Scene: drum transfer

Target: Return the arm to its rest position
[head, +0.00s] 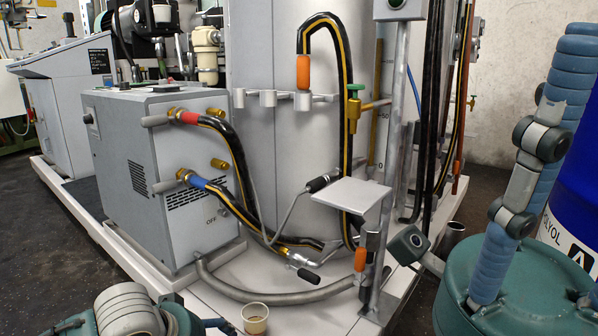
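My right arm, with blue padded links and grey joints, rises along the right side of the head view. Neither gripper's fingertips show in this view. Grey ringed, teal parts at the bottom left look like part of my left arm, but its gripper is not in the picture. A blue drum (577,188) with a white label reading "...LYOL" stands at the far right, partly hidden behind my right arm and cut off by the picture edge.
A grey cabinet (130,175) with black, yellow-striped hoses (237,160) stands on a white platform (215,303) beside a tall grey column (265,60). A small cup (255,318) stands near the platform's front. A small grey shelf (350,194) projects by a post.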

